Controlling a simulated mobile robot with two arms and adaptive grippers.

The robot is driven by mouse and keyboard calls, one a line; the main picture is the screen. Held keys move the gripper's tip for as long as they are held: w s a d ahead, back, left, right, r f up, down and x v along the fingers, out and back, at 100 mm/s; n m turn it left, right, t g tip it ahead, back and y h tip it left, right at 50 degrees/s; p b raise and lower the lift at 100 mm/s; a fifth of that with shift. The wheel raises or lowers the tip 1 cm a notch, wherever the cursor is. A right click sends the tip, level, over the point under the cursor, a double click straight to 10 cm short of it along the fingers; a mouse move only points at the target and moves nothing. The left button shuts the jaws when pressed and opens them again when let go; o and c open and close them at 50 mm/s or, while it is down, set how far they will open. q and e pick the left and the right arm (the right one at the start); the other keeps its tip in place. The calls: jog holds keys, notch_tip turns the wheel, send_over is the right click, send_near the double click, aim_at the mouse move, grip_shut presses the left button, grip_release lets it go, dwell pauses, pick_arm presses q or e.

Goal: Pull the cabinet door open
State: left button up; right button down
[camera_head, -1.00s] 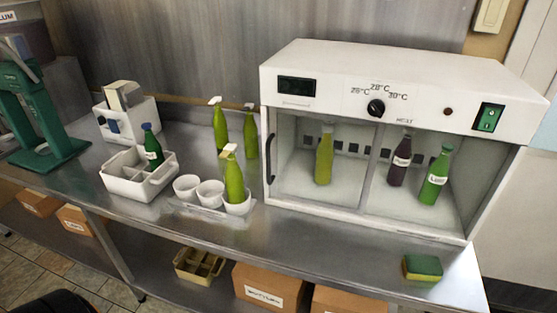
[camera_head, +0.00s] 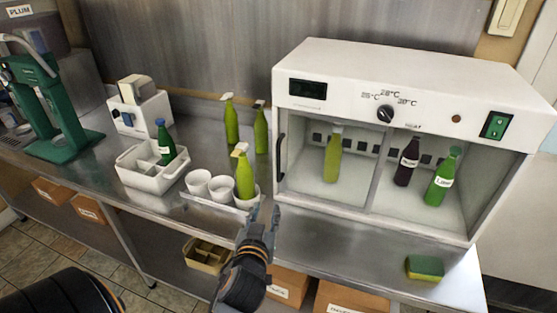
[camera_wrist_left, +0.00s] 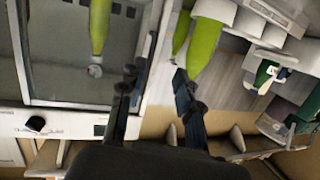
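The white cabinet (camera_head: 400,70) stands at the right of the bench. Its glass door (camera_head: 325,195) looks shut, with a black vertical handle (camera_head: 281,157) on its left edge. A light green bottle (camera_head: 333,158) shows behind the glass. My left gripper (camera_head: 264,212) is below and slightly left of the handle, in front of the bench edge, fingers pointing up. In the left wrist view its two fingers (camera_wrist_left: 156,78) are apart with nothing clearly between them. The door's frame (camera_wrist_left: 65,106) shows at left there. My right gripper is out of view.
A rack of white cups (camera_head: 222,203) with a green bottle (camera_head: 244,176) stands close left of my gripper. Two more green bottles stand behind. A sponge (camera_head: 425,267) lies at the front right.

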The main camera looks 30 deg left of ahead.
aim_at(278, 163)
pick_arm(q)
jog(key=w+a+r+p, duration=0.1)
jog(key=w, duration=0.3)
jog(key=w+a+r+t+p, duration=0.1)
jog(key=w+a, duration=0.1)
jog(key=w, duration=0.3)
jog(key=w+a+r+t+p, duration=0.1)
jog(key=w+a+r+p, duration=0.1)
jog(key=w, duration=0.2)
jog(key=shift+w+a+r+y, duration=0.1)
jog(key=shift+w+a+y, duration=0.1)
jog(key=shift+w+y, duration=0.1)
jog(key=shift+w+a, duration=0.25)
jog(key=shift+w, duration=0.25)
grip_shut()
